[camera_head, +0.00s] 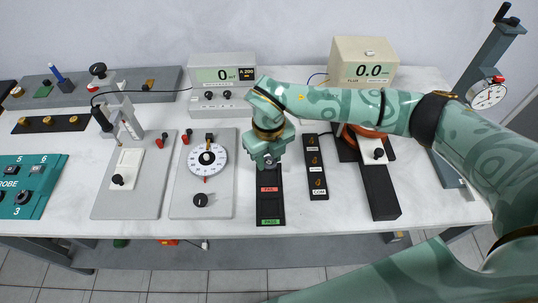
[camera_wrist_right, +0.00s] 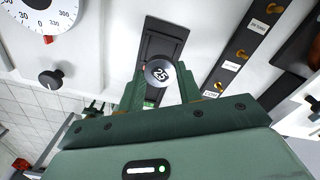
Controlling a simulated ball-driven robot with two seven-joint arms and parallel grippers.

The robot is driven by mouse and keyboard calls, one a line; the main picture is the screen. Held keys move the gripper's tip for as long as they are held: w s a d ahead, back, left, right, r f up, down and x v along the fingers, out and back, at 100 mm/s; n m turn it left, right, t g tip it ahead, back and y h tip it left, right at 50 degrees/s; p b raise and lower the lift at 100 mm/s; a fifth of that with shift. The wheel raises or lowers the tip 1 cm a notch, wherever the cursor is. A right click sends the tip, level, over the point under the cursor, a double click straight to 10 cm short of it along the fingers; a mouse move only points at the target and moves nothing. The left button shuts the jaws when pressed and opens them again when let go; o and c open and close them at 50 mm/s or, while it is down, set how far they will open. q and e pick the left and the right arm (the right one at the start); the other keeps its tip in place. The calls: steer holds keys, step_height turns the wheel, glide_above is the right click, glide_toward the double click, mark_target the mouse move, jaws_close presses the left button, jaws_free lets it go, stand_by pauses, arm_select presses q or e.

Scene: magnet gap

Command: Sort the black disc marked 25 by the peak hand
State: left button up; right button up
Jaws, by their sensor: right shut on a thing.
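The black disc marked 25 (camera_wrist_right: 160,73) is between the fingertips of my right gripper (camera_wrist_right: 160,80), which is shut on it. In the head view my right gripper (camera_head: 267,163) points down over the back part of a black tray with a red FAIL label (camera_head: 269,190) and a green PASS label (camera_head: 270,222); the disc is hidden there. The tray's black surface (camera_head: 268,207) shows bare between the labels. It also shows behind the disc in the wrist view (camera_wrist_right: 162,38). A round dial gauge (camera_head: 488,95) stands at the far right; its hands are too small to read. My left gripper is not in view.
A black strip with brass hooks (camera_head: 316,168) lies just right of the tray. A grey panel with a white dial (camera_head: 207,159) lies to its left. A FLUX meter (camera_head: 363,65) reading 0.0 and another meter (camera_head: 222,75) stand behind. Bare white tabletop (camera_head: 343,205) shows at front right.

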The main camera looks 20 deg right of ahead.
mark_target(269, 176)
steer(key=shift+r, duration=0.1)
steer(key=shift+p, duration=0.3)
steer(key=shift+f+b, duration=1.25)
steer(key=shift+f, duration=1.6)
steer(key=shift+f, duration=0.2)
steer(key=o, duration=1.1)
steer(key=c, duration=0.5)
steer(key=shift+c, duration=0.2)
steer(key=shift+r, duration=0.1)
